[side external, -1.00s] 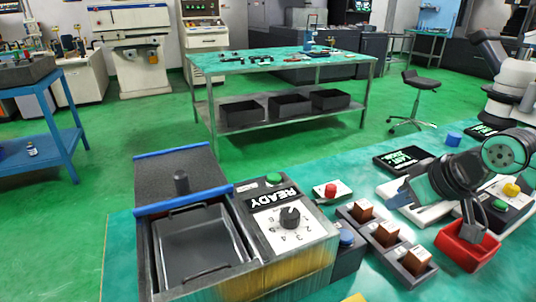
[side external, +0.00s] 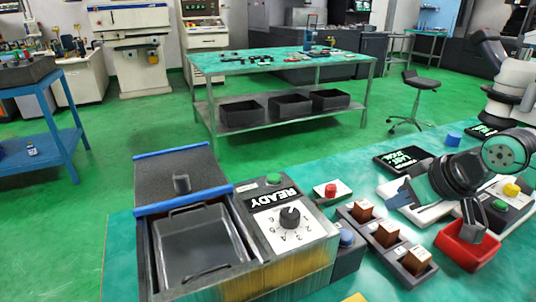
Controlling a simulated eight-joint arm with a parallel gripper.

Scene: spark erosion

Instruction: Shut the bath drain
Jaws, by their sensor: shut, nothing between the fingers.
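The bath (side external: 200,247) is an open dark rectangular tank at the front left, with a handled tray inside it. A dark sliding cover (side external: 165,170) with blue edges and a dark upright knob (side external: 181,184) lies behind it. On its right is a white dial panel marked READY with a black knob (side external: 290,217). I cannot tell which part is the drain control. My gripper (side external: 472,236) is at the right, pointing down over a red open bin (side external: 462,252), well away from the bath. It is shut and empty.
Between bath and gripper stand a blue button (side external: 346,238), a red button (side external: 331,190) and a dark rack with several brown blocks (side external: 387,233). A black display (side external: 402,159) and a yellow button (side external: 511,190) are near my arm. A green button (side external: 273,180) is above READY.

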